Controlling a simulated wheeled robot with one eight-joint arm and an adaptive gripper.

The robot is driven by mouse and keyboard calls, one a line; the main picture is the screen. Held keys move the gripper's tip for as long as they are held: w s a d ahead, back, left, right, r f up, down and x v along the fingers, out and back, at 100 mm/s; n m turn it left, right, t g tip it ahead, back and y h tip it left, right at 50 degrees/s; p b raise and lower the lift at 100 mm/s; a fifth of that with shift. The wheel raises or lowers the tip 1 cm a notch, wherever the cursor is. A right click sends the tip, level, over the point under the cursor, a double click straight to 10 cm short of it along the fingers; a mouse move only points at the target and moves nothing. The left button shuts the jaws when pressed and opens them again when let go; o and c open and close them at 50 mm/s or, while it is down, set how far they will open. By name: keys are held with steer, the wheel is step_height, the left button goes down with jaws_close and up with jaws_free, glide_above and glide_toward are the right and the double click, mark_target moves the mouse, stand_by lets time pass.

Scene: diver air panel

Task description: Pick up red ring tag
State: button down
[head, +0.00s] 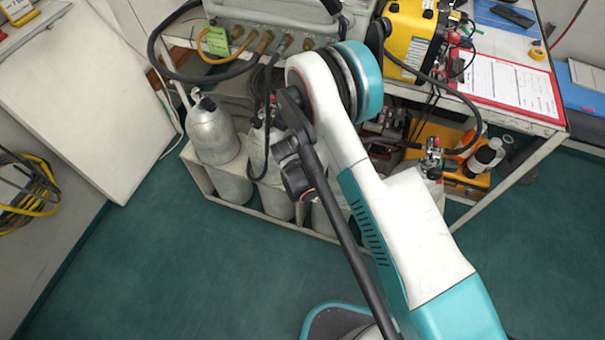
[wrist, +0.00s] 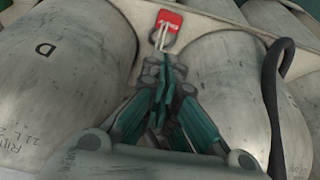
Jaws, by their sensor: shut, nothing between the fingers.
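The red ring tag (wrist: 169,21) shows at the top centre of the wrist view, a small red tag with white marks and a pale strip or loop hanging below it. It lies against a pale ledge between two grey cylinders. My gripper (wrist: 165,68) is shut and empty, with its fingertips just below the tag in the picture. Whether the tips touch the pale loop I cannot tell. In the head view I cannot make out the tag, and my arm hides the gripper.
Grey cylinders (head: 211,133) stand in a pale rack under the bench. One cylinder (wrist: 70,75) fills the wrist view's left, another (wrist: 230,80) its right, with a black hose (wrist: 272,95) over it. A yellow unit (head: 412,35) and red clipboard (head: 512,88) rest on the bench. Green floor (head: 170,270) is clear.

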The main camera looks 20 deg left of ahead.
steer(key=b+x, duration=0.1)
steer(key=x, duration=0.8)
steer(key=shift+w, duration=0.1)
steer(key=shift+a, duration=0.15)
